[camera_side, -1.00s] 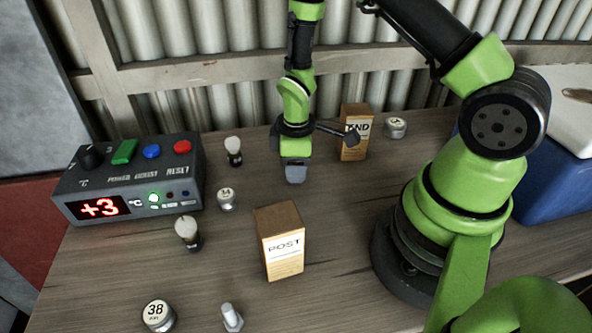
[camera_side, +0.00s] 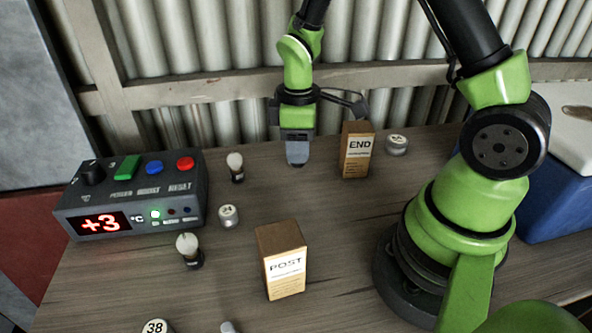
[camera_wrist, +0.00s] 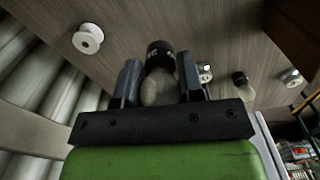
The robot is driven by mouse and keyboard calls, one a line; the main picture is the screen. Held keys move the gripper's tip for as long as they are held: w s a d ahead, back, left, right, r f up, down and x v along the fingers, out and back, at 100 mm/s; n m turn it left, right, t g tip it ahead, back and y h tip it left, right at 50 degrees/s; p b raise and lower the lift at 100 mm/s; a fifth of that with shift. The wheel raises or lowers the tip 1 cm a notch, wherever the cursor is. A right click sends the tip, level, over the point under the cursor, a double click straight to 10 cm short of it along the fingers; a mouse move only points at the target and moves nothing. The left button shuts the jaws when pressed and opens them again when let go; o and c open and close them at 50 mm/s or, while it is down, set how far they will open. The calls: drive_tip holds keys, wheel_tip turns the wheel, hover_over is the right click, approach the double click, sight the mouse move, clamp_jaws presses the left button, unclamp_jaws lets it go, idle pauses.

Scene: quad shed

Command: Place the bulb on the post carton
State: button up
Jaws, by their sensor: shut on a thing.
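My gripper (camera_wrist: 158,80) is shut on a bulb with a dark base and pale glass, seen between the fingers in the wrist view (camera_wrist: 158,88). In the side view my gripper (camera_side: 297,158) hangs above the back of the bench, left of the END carton; the bulb is hidden there. The post carton (camera_side: 284,270) is a tan box with a white POST label, standing upright at the front middle of the bench, nearer the camera than my gripper. No bulb shows on its top.
Two other bulbs stand on the bench, one at the back (camera_side: 236,168) and one nearer (camera_side: 189,250). A metal weight (camera_side: 228,215) lies between them. The END carton (camera_side: 357,152) stands beside another weight (camera_side: 397,144). A control box (camera_side: 135,195) is at left, a blue cooler (camera_side: 560,190) at right.

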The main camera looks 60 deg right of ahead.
drive_tip(key=s+a+r+n, duration=0.2)
drive_tip(key=a+r+n, duration=0.3)
drive_tip(key=a+r, duration=0.3)
drive_tip(key=n, duration=0.7)
approach(280, 235)
wheel_tip(280, 235, down, 6)
drive_tip(key=shift+r, duration=0.25)
drive_tip(key=shift+f, duration=0.15)
drive_tip(key=o, duration=0.9)
